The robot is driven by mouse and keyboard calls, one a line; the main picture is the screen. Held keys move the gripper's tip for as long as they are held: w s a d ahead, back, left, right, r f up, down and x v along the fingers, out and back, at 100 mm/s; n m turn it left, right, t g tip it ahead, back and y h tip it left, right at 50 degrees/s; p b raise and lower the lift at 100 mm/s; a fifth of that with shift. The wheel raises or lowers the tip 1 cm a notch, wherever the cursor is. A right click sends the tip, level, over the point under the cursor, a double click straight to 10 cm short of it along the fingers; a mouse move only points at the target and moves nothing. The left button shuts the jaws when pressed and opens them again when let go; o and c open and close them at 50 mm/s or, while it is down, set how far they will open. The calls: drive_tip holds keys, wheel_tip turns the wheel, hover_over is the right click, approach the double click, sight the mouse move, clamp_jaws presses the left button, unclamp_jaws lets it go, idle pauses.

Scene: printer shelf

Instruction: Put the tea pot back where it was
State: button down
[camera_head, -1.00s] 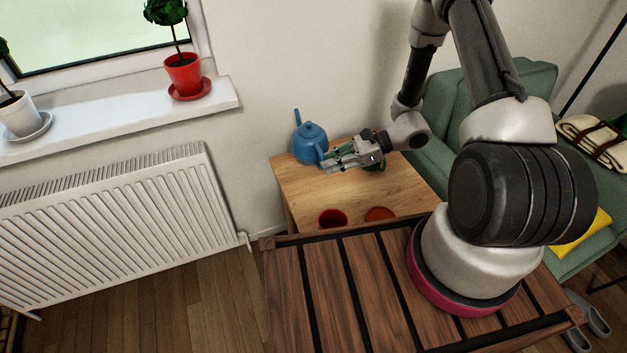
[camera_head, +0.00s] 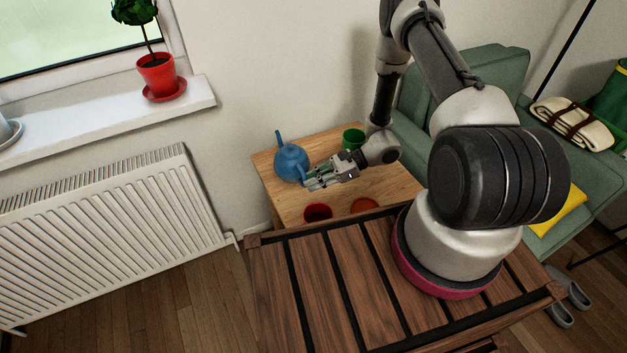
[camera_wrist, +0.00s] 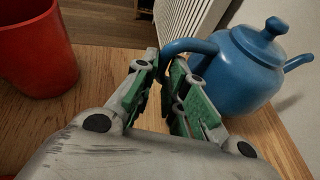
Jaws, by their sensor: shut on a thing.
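The blue tea pot (camera_head: 291,161) is at the far left corner of the small wooden table (camera_head: 388,183). It looks upright, with its lid on; whether its base touches the table is hard to tell. My gripper (camera_head: 308,180) reaches in from the right and is shut on the tea pot's handle. In the wrist view, the green-padded fingers (camera_wrist: 172,75) close around the end of the handle, and the body of the tea pot (camera_wrist: 245,70) is to their right.
A green cup (camera_head: 353,138) stands behind my gripper. A red cup (camera_head: 318,212) and an orange-red round item (camera_head: 364,205) are at the table's near edge. The wall is close behind the tea pot. A radiator (camera_head: 110,220) and windowsill (camera_head: 110,120) are to the left.

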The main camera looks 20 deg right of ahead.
drive_tip(key=c, duration=1.5)
unclamp_jaws()
drive_tip(key=shift+f, duration=0.1)
drive_tip(key=shift+o, duration=0.2)
